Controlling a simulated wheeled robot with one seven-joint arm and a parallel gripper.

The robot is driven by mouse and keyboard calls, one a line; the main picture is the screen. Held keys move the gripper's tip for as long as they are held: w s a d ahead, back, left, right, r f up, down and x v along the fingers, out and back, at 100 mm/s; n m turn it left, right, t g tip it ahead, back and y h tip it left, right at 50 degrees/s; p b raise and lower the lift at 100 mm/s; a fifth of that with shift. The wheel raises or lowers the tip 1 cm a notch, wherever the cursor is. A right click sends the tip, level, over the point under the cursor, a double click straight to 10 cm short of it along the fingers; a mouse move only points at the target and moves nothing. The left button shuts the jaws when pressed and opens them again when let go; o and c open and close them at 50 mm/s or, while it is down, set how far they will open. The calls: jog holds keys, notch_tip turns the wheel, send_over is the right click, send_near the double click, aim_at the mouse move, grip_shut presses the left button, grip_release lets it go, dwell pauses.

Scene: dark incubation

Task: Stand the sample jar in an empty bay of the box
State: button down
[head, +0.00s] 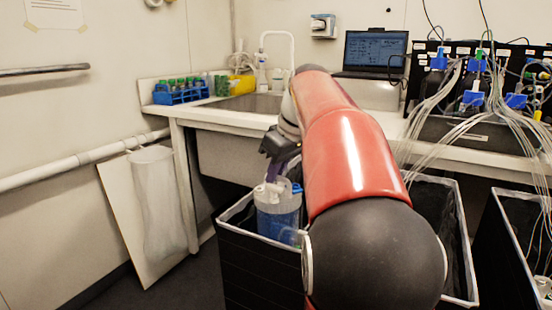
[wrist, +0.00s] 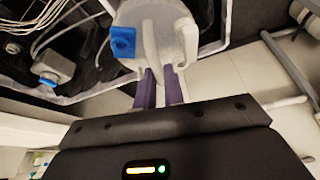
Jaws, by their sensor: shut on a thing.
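The sample jar (head: 277,217) is clear with a bluish body and a white lid, and looks roughly upright in the head view. In the wrist view its pale lid (wrist: 184,25) with a blue fitting (wrist: 123,42) lies just beyond my fingers. My gripper (head: 274,174) points down and its purple fingers (wrist: 160,88) are shut on a white upright part of the jar's top. The jar shows within the opening of the black box (head: 252,262) with a pale lined rim. My arm hides much of the box, and I cannot tell whether the jar touches its floor.
A second black box (head: 497,245) stands at the right with tubes hanging into it. Tubes and a blue-capped item (wrist: 48,78) show in the wrist view. The sink counter (head: 225,116) runs behind, with a blue tube rack (head: 181,95) and a laptop (head: 374,52).

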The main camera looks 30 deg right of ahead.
notch_tip(320, 180, down, 17)
jog(key=b, duration=1.4)
jog(key=shift+f+b, duration=0.1)
jog(key=shift+b, duration=0.2)
jog(key=shift+r+p, duration=0.3)
jog(key=shift+s, duration=0.2)
jog(key=shift+f+b, duration=1.55)
jog(key=shift+f, duration=0.65)
